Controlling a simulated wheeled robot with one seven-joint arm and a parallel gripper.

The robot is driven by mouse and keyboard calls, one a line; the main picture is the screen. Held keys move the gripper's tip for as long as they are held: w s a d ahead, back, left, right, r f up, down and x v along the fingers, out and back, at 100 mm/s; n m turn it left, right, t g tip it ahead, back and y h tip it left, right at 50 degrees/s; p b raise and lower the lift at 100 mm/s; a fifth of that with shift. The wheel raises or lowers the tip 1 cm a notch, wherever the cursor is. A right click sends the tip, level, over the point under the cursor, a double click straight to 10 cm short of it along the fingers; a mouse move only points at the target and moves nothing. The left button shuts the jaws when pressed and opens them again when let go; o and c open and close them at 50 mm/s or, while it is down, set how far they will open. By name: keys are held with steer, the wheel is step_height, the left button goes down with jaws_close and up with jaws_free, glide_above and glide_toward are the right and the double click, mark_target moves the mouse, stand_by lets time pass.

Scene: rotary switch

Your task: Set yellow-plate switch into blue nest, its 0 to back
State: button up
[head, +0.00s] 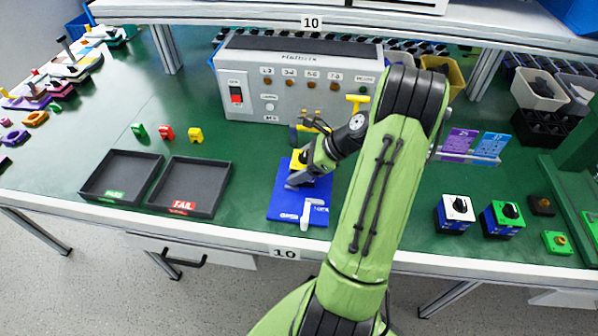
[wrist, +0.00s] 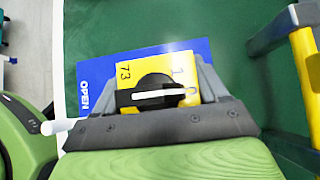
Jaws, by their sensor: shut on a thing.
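The yellow-plate switch (wrist: 133,68) shows in the wrist view between my gripper's fingers, with a black knob (wrist: 158,92) that bears a white pointer line. My gripper (head: 300,178) is shut on the switch over the blue nest (head: 290,210). In the wrist view the blue nest (wrist: 90,78) shows behind the switch, with the word OPEN on it. Only a little of the yellow plate (head: 298,163) shows in the head view. Whether the switch is seated or just above the nest cannot be told.
A grey test box (head: 285,85) stands behind the nest, with a yellow-handled clamp (head: 357,100) by it. Dark PASS (head: 122,172) and FAIL (head: 190,186) trays lie to the left. White-plate (head: 457,209) and green-plate (head: 507,213) switches stand to the right. A light-grey lever (head: 307,212) sits on the nest's front.

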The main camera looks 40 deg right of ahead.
steer(key=o, duration=1.2)
steer(key=shift+f, duration=0.15)
